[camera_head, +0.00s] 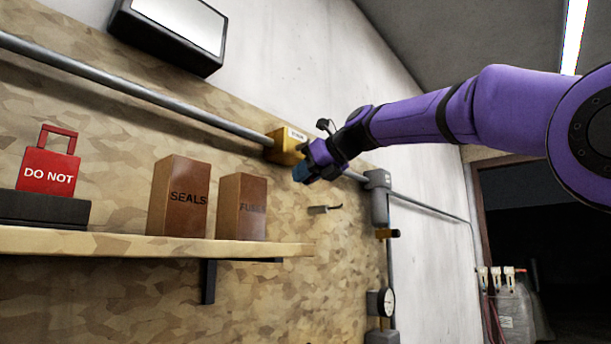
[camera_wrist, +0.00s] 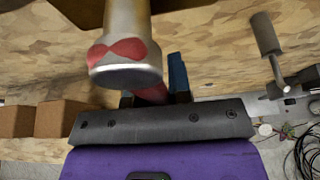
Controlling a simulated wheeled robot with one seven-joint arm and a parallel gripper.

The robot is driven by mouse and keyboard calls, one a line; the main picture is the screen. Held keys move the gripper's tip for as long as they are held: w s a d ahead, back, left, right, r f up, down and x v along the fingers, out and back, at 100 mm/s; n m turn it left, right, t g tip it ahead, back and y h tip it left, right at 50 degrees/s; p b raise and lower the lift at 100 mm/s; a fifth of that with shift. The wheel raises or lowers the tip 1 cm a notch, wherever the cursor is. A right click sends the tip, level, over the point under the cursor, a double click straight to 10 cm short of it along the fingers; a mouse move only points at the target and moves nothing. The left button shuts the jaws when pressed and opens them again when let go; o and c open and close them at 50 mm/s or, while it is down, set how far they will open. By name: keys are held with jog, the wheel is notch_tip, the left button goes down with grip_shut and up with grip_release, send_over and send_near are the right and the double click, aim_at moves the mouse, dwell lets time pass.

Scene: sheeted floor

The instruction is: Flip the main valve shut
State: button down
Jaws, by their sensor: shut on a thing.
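A yellow valve body (camera_head: 285,146) with a white label sits on the grey pipe along the wall. My gripper (camera_head: 308,170) is at its right side, with blue fingers. In the wrist view, a silver round part (camera_wrist: 125,60) with a red bow-tie mark stands close in front of the camera. A red bar, which looks like the valve's handle (camera_wrist: 152,93), shows just below it, between the fingers of my gripper (camera_wrist: 155,90). The gripper is shut on this red bar. The left finger and most of the bar are hidden.
A wooden shelf (camera_head: 150,246) below carries a red DO NOT tag (camera_head: 49,172) and brown SEALS (camera_head: 180,197) and FUSES (camera_head: 241,207) boxes. A grey hook-like fitting (camera_head: 320,210) sticks out under my gripper. A grey pipe fitting (camera_head: 378,195) and a gauge (camera_head: 388,303) are at right.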

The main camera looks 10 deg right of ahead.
jog(key=c, duration=1)
grip_release()
jog(key=shift+c, duration=0.2)
jog(key=v, duration=1)
jog(key=shift+s+d, duration=0.25)
jog(key=shift+s, duration=0.1)
